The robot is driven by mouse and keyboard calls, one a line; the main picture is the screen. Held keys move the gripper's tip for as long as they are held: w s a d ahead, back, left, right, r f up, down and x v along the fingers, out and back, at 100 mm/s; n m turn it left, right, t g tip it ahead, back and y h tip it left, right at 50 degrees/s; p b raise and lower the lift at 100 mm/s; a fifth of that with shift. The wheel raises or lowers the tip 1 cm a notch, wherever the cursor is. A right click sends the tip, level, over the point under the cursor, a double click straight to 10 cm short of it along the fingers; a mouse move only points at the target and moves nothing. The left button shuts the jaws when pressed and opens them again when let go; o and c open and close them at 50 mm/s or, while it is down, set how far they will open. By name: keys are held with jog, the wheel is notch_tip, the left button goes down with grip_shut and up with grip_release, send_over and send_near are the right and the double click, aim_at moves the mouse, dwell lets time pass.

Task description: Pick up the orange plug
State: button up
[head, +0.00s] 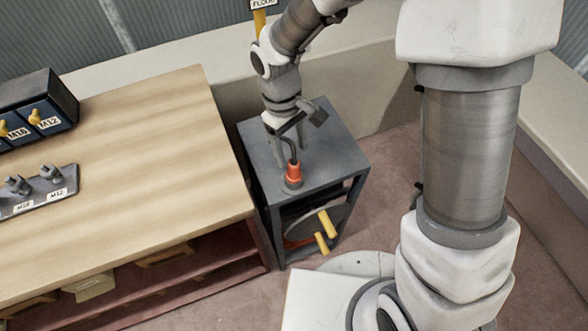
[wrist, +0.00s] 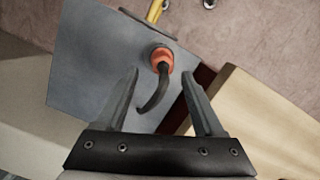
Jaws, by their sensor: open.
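The orange plug (head: 294,173) stands upright on the grey stand (head: 335,150), seated on a small grey round base, with a dark curved cable rising from its top. In the wrist view the plug (wrist: 162,58) lies beyond my fingertips, roughly between their lines, and its cable (wrist: 152,98) curves back into the space between the fingers. My gripper (head: 290,155) points down over the stand. In the wrist view my gripper (wrist: 160,74) has its two fingers wide apart, with nothing held between them.
A wooden workbench (head: 150,130) stands left of the stand, carrying a dark blue box (head: 45,105) and a grey tray (head: 50,190) with metal parts. Yellow handles (head: 327,224) show on the stand's lower level. A wall is close behind.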

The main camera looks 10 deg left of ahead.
aim_at(294, 166)
jog(key=f, duration=0.3)
jog(key=s+f, duration=0.1)
jog(key=f, duration=0.1)
jog(key=shift+d+f, duration=0.25)
jog(key=shift+d, duration=0.1)
grip_shut()
